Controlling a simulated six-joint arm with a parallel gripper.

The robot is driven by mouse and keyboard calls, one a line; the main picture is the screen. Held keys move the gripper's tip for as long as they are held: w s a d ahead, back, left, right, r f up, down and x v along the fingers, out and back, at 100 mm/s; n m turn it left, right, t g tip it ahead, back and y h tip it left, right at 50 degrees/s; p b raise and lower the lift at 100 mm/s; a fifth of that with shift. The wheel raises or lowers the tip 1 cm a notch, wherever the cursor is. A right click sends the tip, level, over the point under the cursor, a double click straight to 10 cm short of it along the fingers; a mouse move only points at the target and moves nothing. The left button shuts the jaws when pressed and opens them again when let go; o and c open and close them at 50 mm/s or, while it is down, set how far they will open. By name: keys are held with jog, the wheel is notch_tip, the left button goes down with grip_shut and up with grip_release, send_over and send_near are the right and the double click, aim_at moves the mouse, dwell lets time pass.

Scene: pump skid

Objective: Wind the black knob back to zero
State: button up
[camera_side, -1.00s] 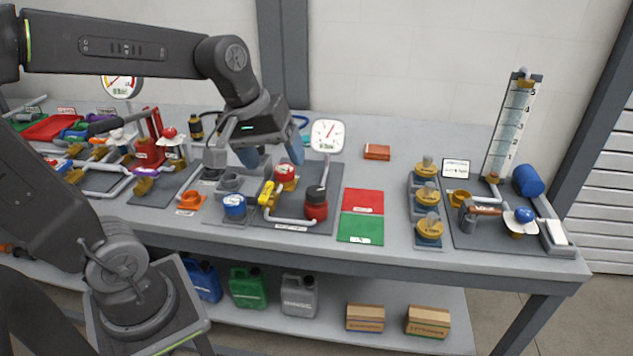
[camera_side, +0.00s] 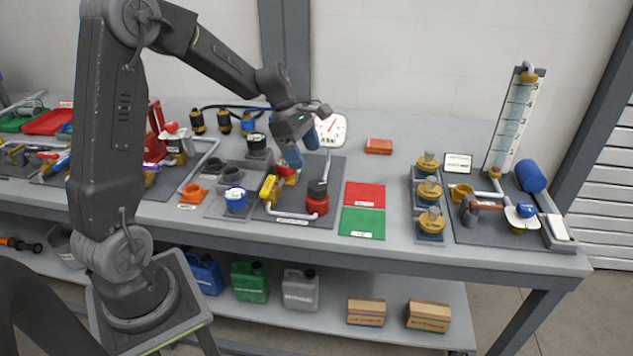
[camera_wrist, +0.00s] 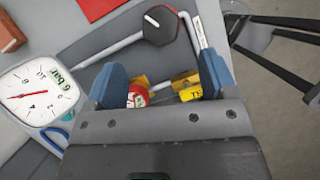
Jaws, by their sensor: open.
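The black knob (camera_side: 318,187) sits on top of a red round body (camera_side: 317,205) at the right of the grey pump plate in the side view. In the wrist view the black knob (camera_wrist: 160,25) is at the top centre, beyond the fingertips, with a pale pipe beside it. My gripper (camera_side: 302,150) is above and behind the knob, apart from it. In the wrist view my gripper (camera_wrist: 160,72) has its blue fingers spread, with nothing held. A round gauge (camera_side: 330,129) stands behind; its red needle shows on the gauge face (camera_wrist: 40,92) in the wrist view.
A yellow-handled valve (camera_side: 269,189) and a red-topped part (camera_side: 286,172) stand left of the knob, the latter below my fingers. A blue cap (camera_side: 235,199) is farther left. Red (camera_side: 364,196) and green (camera_side: 361,223) mats lie flat to the right.

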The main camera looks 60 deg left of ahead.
aim_at(318, 184)
jog(key=x, duration=0.8)
jog(key=shift+d+f, duration=0.1)
jog(key=shift+f, duration=0.25)
jog(key=shift+c, duration=0.3)
jog(key=c, duration=0.8)
